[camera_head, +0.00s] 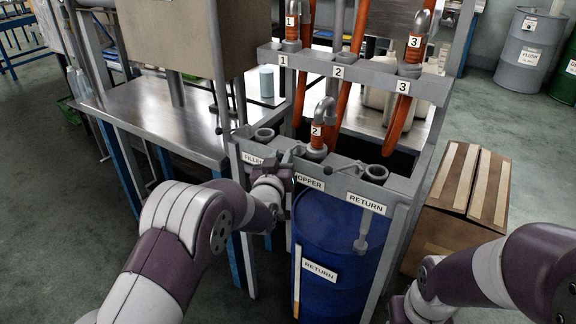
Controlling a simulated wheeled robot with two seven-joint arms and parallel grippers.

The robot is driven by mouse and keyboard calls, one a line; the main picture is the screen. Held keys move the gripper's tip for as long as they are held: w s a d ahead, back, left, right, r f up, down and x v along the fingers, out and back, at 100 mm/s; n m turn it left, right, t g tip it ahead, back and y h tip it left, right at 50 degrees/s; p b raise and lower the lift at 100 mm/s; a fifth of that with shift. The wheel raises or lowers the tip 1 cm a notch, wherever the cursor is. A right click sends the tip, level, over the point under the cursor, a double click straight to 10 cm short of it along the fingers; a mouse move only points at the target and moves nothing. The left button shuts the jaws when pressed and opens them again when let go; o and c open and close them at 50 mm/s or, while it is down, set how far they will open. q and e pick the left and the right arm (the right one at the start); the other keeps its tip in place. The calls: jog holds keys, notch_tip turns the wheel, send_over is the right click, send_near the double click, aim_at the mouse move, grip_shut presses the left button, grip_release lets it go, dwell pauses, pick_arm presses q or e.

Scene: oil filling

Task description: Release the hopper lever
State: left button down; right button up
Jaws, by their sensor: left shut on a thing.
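The grey rack front carries the labels FILLER, HOPPER (309,181) and RETURN (366,203), each below a socket. An orange hose end marked 2 (317,133) stands in the middle socket, above the HOPPER label. My left gripper (284,181) is at the rack front, just left of the HOPPER label. It is shut on the hopper lever, which is mostly hidden by the gripper and wrist. The return lever (362,236) hangs down below the RETURN label. My right arm is at the lower right, away from the rack; its gripper fingers do not show.
A blue drum (325,235) stands under the rack. Hoses marked 1 (291,23) and 3 (415,45) hang on the upper bar (350,72). A steel table (150,115) is at the left. A cardboard box (465,190) stands right of the rack.

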pick_arm(q)
jog(key=shift+w+a+r+m+h+b, duration=0.25)
jog(key=shift+w+a+h+b, duration=0.1)
jog(key=shift+w+a+b, duration=0.25)
jog(key=shift+w+a+r+m+h+b, duration=0.2)
jog(key=shift+w+a+h+b, duration=0.2)
jog(key=shift+a, duration=0.3)
jog(key=shift+w+a+r+m+h+b, duration=0.25)
jog(key=shift+w+a+h+b, duration=0.15)
jog(key=shift+a, duration=0.25)
jog(key=shift+r, duration=0.2)
jog(key=c, duration=1)
grip_release()
jog(key=shift+c, duration=0.2)
jog(key=shift+o, duration=0.2)
jog(key=shift+w+a+f, duration=0.15)
jog(key=shift+w+f, duration=0.55)
jog(key=shift+w, duration=0.05)
jog(key=v, duration=1.3)
jog(key=shift+r, duration=0.25)
